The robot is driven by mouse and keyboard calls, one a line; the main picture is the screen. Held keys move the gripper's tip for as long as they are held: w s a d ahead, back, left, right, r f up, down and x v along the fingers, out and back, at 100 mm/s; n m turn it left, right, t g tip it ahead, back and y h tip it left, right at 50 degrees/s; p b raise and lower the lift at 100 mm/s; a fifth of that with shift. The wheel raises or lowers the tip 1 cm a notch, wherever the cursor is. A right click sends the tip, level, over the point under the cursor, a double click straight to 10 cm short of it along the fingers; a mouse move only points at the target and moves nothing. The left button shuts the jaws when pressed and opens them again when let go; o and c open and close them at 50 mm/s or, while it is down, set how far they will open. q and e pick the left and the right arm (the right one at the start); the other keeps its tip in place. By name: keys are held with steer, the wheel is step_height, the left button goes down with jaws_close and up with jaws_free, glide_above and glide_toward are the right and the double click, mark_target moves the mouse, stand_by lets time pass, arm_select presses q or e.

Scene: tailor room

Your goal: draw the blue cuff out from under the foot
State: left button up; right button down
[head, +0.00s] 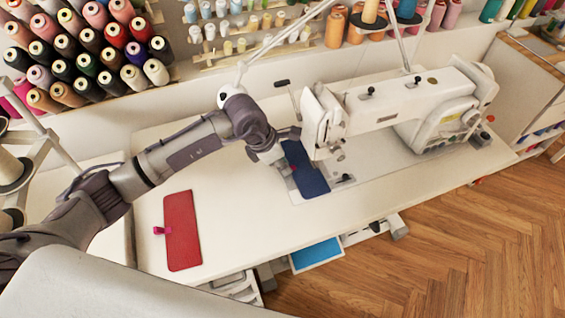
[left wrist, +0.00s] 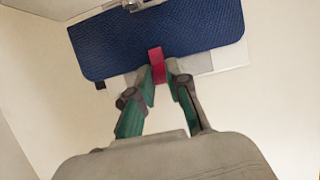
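The blue cuff (head: 312,180) lies flat on the sewing machine's bed, its right side by the needle and foot area under the machine head (head: 325,125). In the left wrist view the cuff (left wrist: 205,28) spans the top, with a metal part of the machine (left wrist: 138,4) at its far edge. A red tab (left wrist: 156,60) sits at its near edge. My left gripper (head: 284,160) is at the cuff's left side. In the left wrist view my left gripper's fingertips (left wrist: 159,70) are close together on the tab. My right gripper is not in view.
A red cuff (head: 183,232) with a pink tab (head: 160,231) lies on the white table (head: 245,225) at the front left. Thread racks stand along the back. The machine's arm (head: 380,105) rises right of the blue cuff. The table between the cuffs is clear.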

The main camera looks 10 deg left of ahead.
arm_select(q)
jaws_close()
steer(key=shift+s+a, duration=0.1)
steer(key=shift+a, duration=0.05)
steer(key=shift+s+a, duration=0.55)
steer(key=shift+a, duration=0.25)
steer(key=shift+r, duration=0.1)
steer(key=shift+r+p, duration=0.75)
steer(key=shift+r, duration=0.15)
steer(key=shift+s+a+r+p, duration=0.15)
steer(key=shift+r+p, duration=0.65)
steer(key=shift+r, duration=0.55)
